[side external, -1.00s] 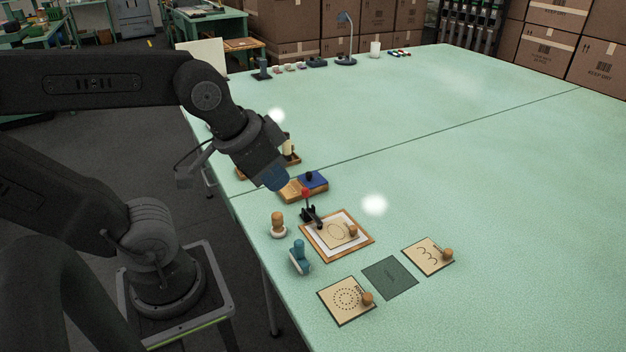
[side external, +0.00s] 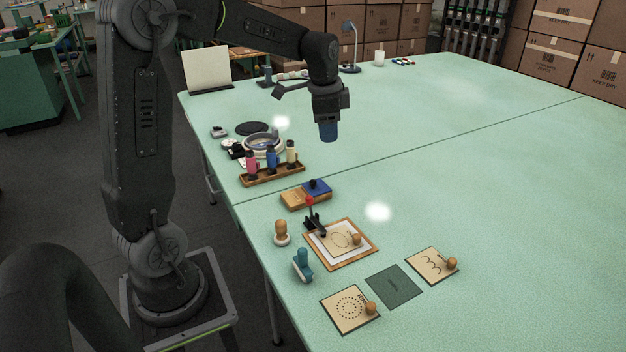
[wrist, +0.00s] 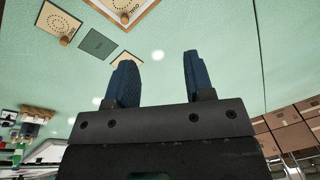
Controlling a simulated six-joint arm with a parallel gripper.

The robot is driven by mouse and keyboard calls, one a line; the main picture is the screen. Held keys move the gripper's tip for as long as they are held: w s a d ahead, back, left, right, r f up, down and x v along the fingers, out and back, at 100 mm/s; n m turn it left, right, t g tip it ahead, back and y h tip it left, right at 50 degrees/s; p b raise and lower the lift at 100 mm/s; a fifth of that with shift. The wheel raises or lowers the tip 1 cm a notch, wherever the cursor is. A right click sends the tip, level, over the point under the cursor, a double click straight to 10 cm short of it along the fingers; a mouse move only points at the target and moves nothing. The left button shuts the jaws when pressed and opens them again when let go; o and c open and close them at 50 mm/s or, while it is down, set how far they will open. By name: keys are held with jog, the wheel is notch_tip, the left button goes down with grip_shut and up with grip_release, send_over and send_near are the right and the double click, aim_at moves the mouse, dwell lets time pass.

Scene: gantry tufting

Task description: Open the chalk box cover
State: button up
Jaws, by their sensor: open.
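The box (side external: 300,200) sits on the green table left of the middle in the side view. Its left part shows bare wood, and a blue part with a dark knob (side external: 317,188) covers its right part. I cannot tell from here whether the blue part is fully seated. My gripper (side external: 328,138) hangs in the air above and beyond the box, pointing down and touching nothing. In the wrist view its two blue fingers (wrist: 158,78) stand apart with nothing between them. I cannot make out the box in the wrist view.
A bottle rack (side external: 272,175) stands behind the box. A wooden stamp (side external: 281,232) and teal stamp (side external: 302,265) stand nearby. The table's right side is clear.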

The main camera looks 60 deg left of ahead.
aim_at(313, 181)
jog(key=w+a+f+m+g, duration=0.2)
jog(key=w+a+f+m, duration=0.15)
jog(key=a+f, duration=0.85)
jog(key=shift+h, duration=0.4)
jog(key=f, duration=0.4)
jog(key=a+f, duration=0.1)
jog(key=f, duration=0.3)
jog(key=a+f, duration=0.1)
jog(key=f, duration=0.3)
jog(key=shift+w, duration=0.15)
grip_shut()
